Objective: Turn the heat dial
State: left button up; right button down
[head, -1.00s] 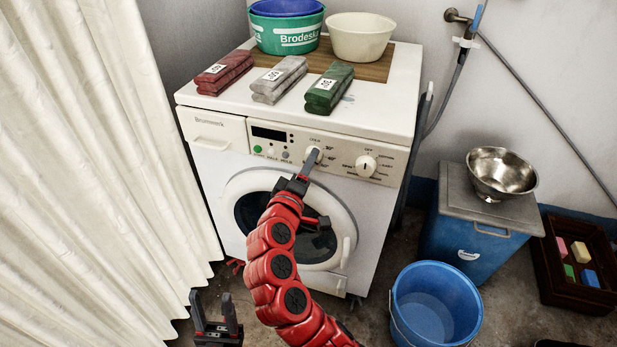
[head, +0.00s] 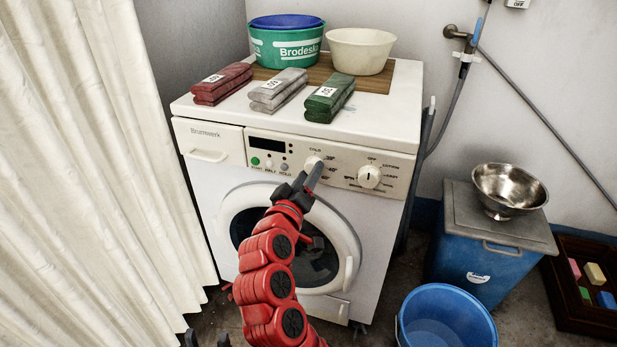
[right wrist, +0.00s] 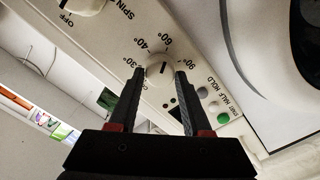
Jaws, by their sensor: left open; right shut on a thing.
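The heat dial (head: 313,164) is a round cream knob on the washing machine's (head: 330,218) front panel, left of the spin dial. It shows larger in the right wrist view (right wrist: 158,74), with COLD, 30°, 40°, 60° and 90° around it and a dark mark on its face. My right gripper (head: 316,173) reaches up to the panel and is shut on the dial; in the right wrist view its two fingers (right wrist: 160,82) stand on either side of the knob. The fingers hide part of the dial. My left gripper (head: 206,340) is open and empty, low at the bottom edge, mostly cut off.
Red (head: 222,84), grey (head: 279,90) and green (head: 329,97) wrapped bars lie on the machine top, with basins (head: 285,45) behind. The spin dial (head: 369,177) is to the right. A blue bucket (head: 446,315) stands on the floor; a curtain (head: 100,180) hangs at left.

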jog(key=shift+c, duration=1.7)
grip_release()
jog(key=v, duration=1.7)
jog(key=shift+s, duration=0.15)
jog(key=shift+r, duration=0.1)
